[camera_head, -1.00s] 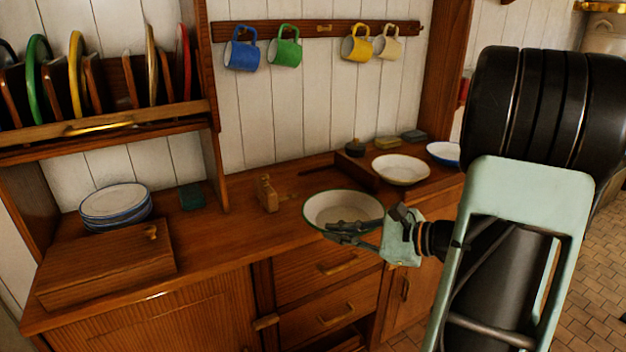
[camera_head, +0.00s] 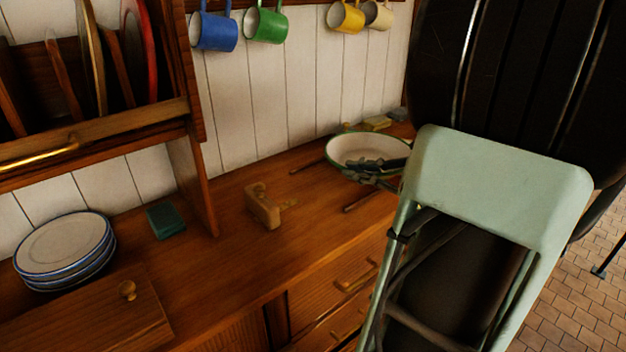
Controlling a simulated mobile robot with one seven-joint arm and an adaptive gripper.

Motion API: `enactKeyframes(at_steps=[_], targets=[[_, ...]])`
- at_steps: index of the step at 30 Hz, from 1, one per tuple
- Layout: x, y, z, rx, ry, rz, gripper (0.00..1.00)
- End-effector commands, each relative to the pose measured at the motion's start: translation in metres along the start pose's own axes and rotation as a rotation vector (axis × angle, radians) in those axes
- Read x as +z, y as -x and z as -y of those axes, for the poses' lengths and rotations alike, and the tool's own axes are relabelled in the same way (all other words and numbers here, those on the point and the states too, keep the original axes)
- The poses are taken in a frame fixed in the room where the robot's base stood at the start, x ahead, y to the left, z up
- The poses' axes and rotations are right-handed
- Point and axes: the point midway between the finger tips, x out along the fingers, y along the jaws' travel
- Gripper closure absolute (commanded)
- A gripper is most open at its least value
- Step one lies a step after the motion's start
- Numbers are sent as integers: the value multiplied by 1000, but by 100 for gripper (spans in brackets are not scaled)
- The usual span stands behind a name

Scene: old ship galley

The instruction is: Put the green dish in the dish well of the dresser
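The green dish, a white enamel dish with a green rim (camera_head: 340,146), is at centre right in the head view, appearing above the dresser top. My gripper (camera_head: 378,166) is at its near right side, its dark fingers overlapping the rim and inside. The fingers appear shut on the rim, though the contact is small and partly hidden by my arm. The dresser (camera_head: 225,262) runs across the view. I cannot clearly make out its dish well; wooden edges show beside and below the dish.
A wooden block (camera_head: 262,207) stands left of the dish. Stacked plates (camera_head: 62,245), a teal block (camera_head: 165,220) and a knobbed wooden board (camera_head: 90,318) are farther left. Blue (camera_head: 214,32), green (camera_head: 265,24) and yellow (camera_head: 345,17) mugs hang above. My arm blocks the right side.

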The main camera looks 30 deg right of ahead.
Motion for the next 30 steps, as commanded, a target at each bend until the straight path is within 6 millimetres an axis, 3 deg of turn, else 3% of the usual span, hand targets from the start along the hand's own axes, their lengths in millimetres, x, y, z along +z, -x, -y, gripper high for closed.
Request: enactKeyframes(at_steps=[5, 16, 21, 30], targets=[[-3, -5, 3, -10, -2, -6, 100], [-21, -99, 4, -6, -4, -2, 100], [-43, -130, -7, -9, -5, -5, 100], [-54, -152, -13, -10, -2, -5, 100]])
